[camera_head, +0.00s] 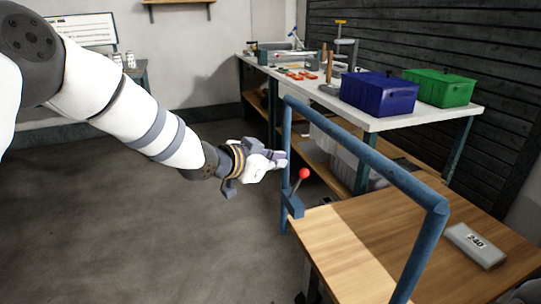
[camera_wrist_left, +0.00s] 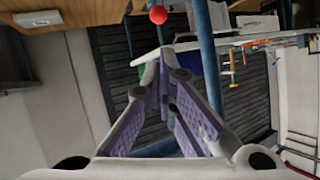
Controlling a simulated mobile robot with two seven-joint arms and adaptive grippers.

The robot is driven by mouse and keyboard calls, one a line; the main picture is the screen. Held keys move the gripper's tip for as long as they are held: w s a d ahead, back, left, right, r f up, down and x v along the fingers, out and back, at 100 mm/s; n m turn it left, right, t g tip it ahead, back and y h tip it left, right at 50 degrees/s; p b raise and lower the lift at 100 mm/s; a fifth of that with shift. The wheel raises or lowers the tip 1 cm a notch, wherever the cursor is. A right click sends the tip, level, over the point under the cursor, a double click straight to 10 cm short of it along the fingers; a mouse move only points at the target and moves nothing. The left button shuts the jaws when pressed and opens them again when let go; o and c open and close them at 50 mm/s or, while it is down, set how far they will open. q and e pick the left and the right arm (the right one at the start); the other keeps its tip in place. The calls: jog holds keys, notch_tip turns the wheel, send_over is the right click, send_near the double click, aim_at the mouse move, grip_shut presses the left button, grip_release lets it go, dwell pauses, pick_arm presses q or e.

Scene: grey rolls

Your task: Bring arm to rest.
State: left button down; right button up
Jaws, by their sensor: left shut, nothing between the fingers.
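My left arm comes in from the left in the head view, with its white and grey links stretched toward the middle. My left gripper (camera_head: 279,160) is at its end, in the air just left of the blue upright post of a frame. In the left wrist view the two purple-padded fingers of my left gripper (camera_wrist_left: 163,75) meet at their tips, with nothing between them. My right gripper does not show in either view.
A blue tube frame (camera_head: 370,155) with a red-knobbed lever (camera_head: 304,173) stands close to the gripper, around a wooden table (camera_head: 340,250). A grey block (camera_head: 475,245) lies on it. Blue (camera_head: 378,95) and green (camera_head: 439,88) boxes stand on the bench behind. The floor at left is clear.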

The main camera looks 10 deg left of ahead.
pick_arm(q)
jog(key=shift+v, duration=1.1)
jog(key=shift+r, duration=0.15)
